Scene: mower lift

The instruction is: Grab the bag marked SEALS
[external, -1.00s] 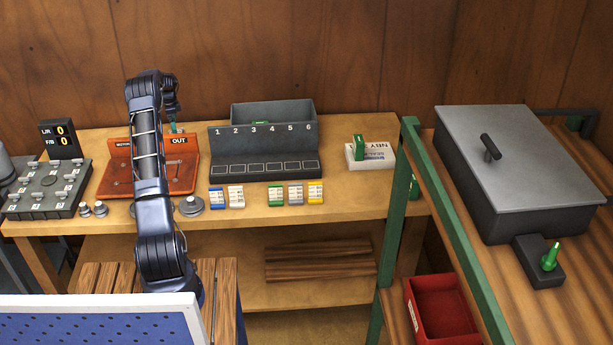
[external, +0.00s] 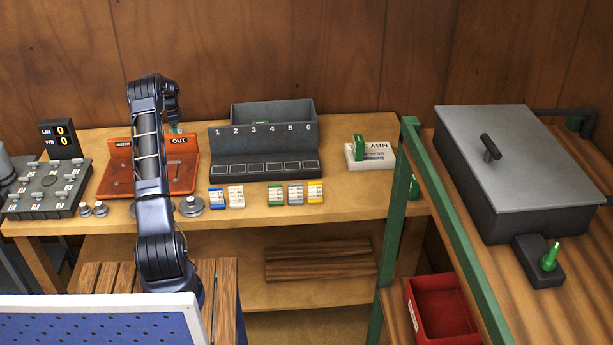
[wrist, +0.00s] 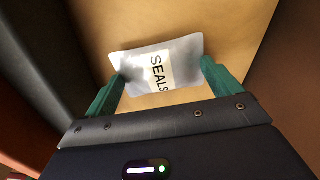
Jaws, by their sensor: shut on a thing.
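The bag marked SEALS (wrist: 158,66) is a small clear-grey pouch with a white label and black lettering. In the wrist view it lies between the two green fingers of my gripper (wrist: 162,76), which is shut on it, one finger at each side edge. Tan wood shows behind the bag; I cannot tell whether the bag touches it. In the external view my arm stands in front of the orange-red OUT fixture (external: 183,172). Only a bit of green finger shows by the OUT sign, and the bag is hidden.
A dark numbered rack (external: 262,142) stands right of the fixture, with several small coloured packs in front. A control box (external: 48,190) with levers is at left. A white box (external: 370,163) and a green frame post (external: 393,210) stand to the right. In the wrist view a dark wall is close at left.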

